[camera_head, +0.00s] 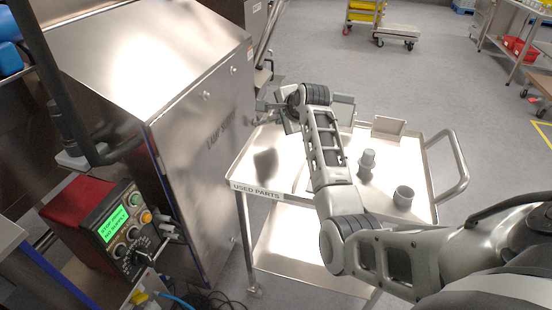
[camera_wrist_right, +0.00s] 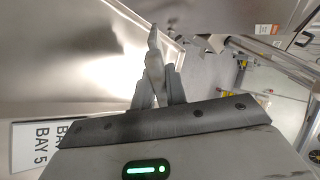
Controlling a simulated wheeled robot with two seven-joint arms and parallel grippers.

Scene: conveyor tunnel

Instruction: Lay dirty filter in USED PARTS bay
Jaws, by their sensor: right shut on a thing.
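My right gripper (camera_head: 264,107) is above the far left part of a steel cart top, beside the steel machine housing. In the right wrist view its fingers (camera_wrist_right: 157,75) are closed together on something thin and grey, seen almost edge-on. I cannot clearly make out that it is the dirty filter. The USED PARTS label (camera_head: 255,190) is on the near left edge of the cart. The bay behind it (camera_head: 245,168) looks bare, with a dark shadow on it. My left gripper is not in view.
A grey cylindrical part (camera_head: 366,165) and a grey cup (camera_head: 404,196) stand on the cart's right part. The steel machine housing (camera_head: 205,150) rises close to the cart's left side. A BAY 5 label (camera_wrist_right: 38,145) shows in the wrist view.

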